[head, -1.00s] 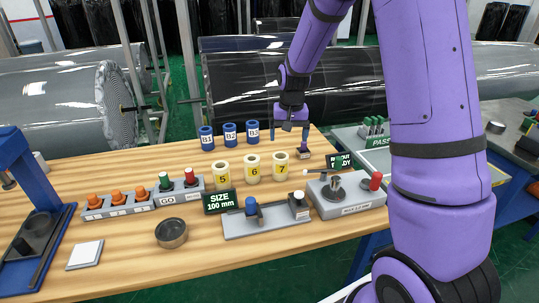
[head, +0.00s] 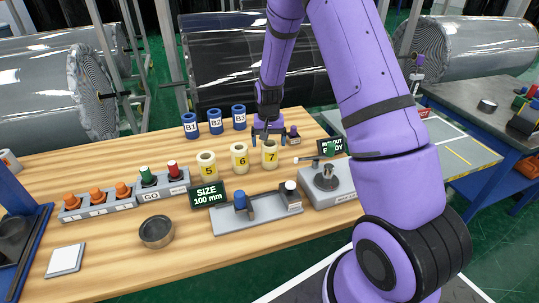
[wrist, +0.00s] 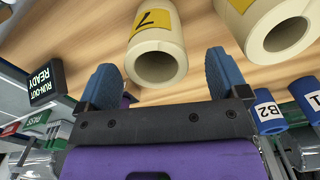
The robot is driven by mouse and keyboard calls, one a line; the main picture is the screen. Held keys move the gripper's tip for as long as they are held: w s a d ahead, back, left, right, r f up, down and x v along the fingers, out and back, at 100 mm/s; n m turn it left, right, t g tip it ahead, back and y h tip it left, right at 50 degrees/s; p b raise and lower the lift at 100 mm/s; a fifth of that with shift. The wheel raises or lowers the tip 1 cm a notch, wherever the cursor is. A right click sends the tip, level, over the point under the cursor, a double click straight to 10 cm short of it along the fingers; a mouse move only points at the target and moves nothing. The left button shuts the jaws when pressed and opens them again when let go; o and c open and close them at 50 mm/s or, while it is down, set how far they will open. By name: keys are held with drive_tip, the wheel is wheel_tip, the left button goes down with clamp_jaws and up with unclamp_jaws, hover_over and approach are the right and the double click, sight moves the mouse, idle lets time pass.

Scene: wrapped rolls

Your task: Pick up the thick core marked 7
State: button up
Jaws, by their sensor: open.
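The thick cream core marked 7 (head: 270,157) stands upright on the wooden table, at the right end of a row with core 6 (head: 240,160) and core 5 (head: 207,168). My gripper (head: 268,138) is open and empty at the top of core 7, its blue fingers to either side in the head view. In the wrist view, core 7 (wrist: 157,40) lies between the fingertips of my gripper (wrist: 161,62), with a gap on each side; its yellow label and open bore show. Core 6 (wrist: 268,25) is to the right of the right finger.
Blue cores B1 (head: 190,126), B2 (head: 215,123) and B3 (head: 239,118) stand behind the row. A SIZE 100 mm sign (head: 209,195) and a grey fixture (head: 258,213) are in front. A READY sign (head: 333,147) and grey block (head: 328,186) stand to the right.

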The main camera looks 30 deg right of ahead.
sight(270, 151)
drive_tip(key=f, duration=0.4)
drive_tip(key=shift+s+f, duration=0.2)
drive_tip(key=shift+f, duration=0.2)
drive_tip(key=c, duration=1.1)
drive_tip(key=shift+o, duration=0.2)
